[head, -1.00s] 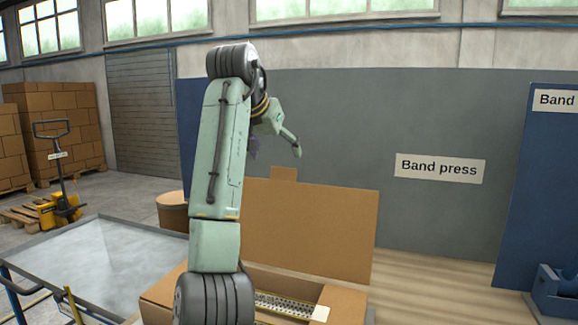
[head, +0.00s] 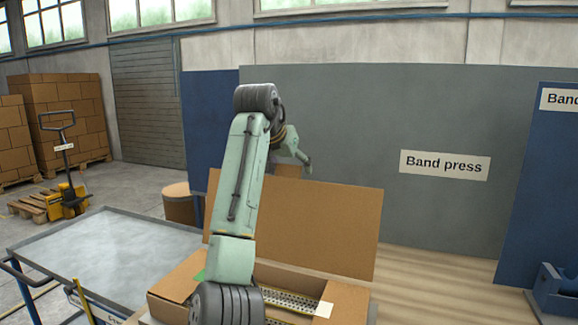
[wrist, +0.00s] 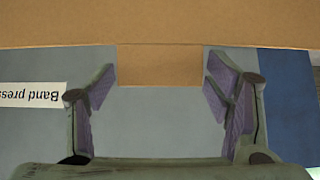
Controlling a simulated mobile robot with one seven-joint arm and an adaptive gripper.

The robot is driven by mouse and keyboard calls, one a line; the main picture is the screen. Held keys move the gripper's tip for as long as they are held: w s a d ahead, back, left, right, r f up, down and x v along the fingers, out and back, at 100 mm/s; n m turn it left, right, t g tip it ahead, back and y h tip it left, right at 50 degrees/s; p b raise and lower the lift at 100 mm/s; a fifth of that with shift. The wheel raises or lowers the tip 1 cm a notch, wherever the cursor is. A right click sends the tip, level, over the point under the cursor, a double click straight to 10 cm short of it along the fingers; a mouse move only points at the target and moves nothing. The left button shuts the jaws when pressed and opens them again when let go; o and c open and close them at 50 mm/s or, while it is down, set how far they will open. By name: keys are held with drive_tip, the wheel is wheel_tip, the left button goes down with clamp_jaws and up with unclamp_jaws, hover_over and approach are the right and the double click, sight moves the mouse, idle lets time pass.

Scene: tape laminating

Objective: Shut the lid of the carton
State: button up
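The carton (head: 345,300) is an open brown cardboard box. Its lid (head: 325,225) stands up along the far side, with a small tab (head: 286,171) on its top edge. In the wrist view the lid (wrist: 160,28) fills the top and the tab (wrist: 160,66) points down between my two fingers. My gripper (wrist: 160,82) is open, with a finger to each side of the tab and nothing held. In the head view my gripper (head: 306,165) is at the lid's top edge, partly hidden by my arm. I cannot tell whether it touches the lid.
Metal slatted parts and a white label (head: 324,310) show inside the carton. A grey-topped cart (head: 100,250) stands at left, with a round brown drum (head: 180,207) behind it. A grey panel (head: 400,120) rises behind the lid.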

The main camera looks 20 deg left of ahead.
drive_tip(key=c, duration=1.5)
